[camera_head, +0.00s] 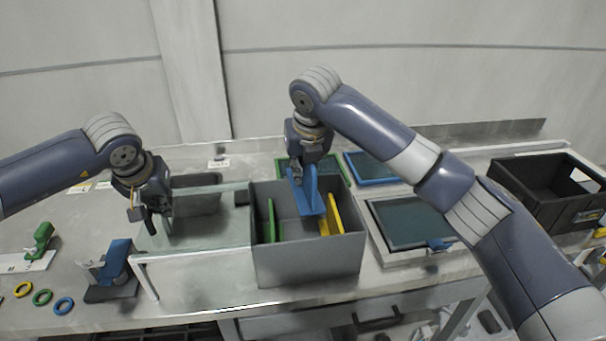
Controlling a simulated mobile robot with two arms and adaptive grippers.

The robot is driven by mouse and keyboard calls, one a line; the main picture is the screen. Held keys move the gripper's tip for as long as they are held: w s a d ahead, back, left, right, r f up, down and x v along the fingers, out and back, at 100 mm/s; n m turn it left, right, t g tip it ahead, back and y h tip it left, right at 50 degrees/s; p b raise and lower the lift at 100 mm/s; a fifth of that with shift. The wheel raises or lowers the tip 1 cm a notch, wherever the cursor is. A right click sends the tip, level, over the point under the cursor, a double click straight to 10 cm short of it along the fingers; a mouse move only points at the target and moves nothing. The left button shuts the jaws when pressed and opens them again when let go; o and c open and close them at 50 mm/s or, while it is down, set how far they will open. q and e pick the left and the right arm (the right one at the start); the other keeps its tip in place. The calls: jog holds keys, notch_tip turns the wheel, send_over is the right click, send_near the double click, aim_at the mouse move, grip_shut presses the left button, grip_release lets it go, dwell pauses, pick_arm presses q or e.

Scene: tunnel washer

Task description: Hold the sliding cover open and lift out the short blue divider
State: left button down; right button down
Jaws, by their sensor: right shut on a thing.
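A grey open-topped bin (308,262) stands near the middle of the bench. My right gripper (297,180) is shut on the blue divider (312,203) and holds it upright at the bin's opening. Its lower edge is above the bin floor or hidden; I cannot tell which. A green divider (271,220) and a yellow divider (336,214) stand inside the bin. The clear sliding cover (200,238) lies to the left of the bin, off its opening. My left gripper (150,217) is at the cover's left end; I cannot tell whether it touches it or how its fingers stand.
To the left are a blue fixture (118,257), a green clamp (42,236) and several coloured rings (42,297). To the right are a framed dark panel (408,222) and a black crate (545,190). Blue-framed (370,167) and green-framed panels lie behind.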

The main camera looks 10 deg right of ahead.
pick_arm(q)
jog(key=shift+a, duration=0.1)
pick_arm(e)
jog(key=s+d+r, duration=0.1)
jog(key=s+d, duration=0.3)
jog(key=d, duration=0.3)
jog(key=s+d+r, duration=0.1)
jog(key=s+d, duration=0.3)
jog(key=d, duration=0.3)
dwell(0.5)
pick_arm(q)
jog(key=shift+d, duration=3.55)
jog(key=shift+d, duration=3.5)
jog(key=d, duration=0.7)
jog(key=shift+d, duration=0.1)
